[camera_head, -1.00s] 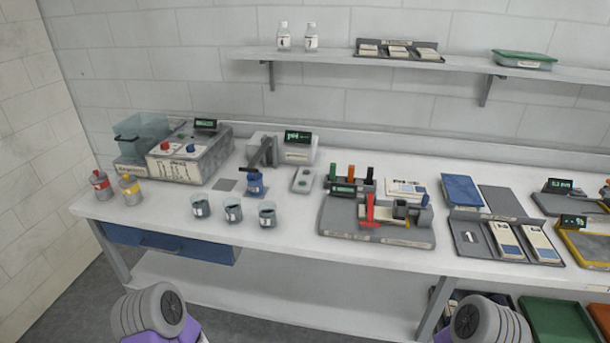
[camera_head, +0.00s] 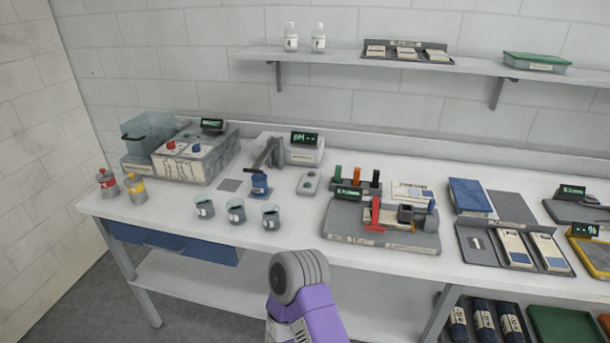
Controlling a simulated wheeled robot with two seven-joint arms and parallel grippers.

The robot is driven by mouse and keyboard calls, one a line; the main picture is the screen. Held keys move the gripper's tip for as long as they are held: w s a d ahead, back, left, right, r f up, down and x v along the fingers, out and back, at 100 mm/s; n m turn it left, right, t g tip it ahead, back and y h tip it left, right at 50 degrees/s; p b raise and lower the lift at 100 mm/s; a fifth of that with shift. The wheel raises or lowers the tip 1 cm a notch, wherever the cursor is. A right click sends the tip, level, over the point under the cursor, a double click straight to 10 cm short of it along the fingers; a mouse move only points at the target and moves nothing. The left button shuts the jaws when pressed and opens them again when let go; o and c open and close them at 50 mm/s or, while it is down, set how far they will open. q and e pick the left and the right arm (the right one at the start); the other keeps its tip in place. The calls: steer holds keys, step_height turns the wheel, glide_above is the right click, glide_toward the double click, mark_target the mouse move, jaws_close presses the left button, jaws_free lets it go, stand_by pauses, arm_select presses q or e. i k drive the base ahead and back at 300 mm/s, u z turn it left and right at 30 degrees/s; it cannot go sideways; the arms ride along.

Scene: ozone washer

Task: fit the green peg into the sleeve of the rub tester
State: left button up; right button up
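The rub tester (camera_head: 345,233) is in front of the rack: a grey base with a red upright part (camera_head: 376,214) and a small display (camera_head: 348,193). A dark block (camera_head: 405,213) sits right of the red part; I cannot tell whether it is the sleeve. Neither gripper is in view. Only a purple and grey link of mine shows at the bottom centre, in front of the bench.
A shelf (camera_head: 450,66) runs above. The bench front between cups and tester is clear.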

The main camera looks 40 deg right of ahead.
mark_target(344, 216)
steer(key=i, duration=0.95)
steer(key=z, duration=2.15)
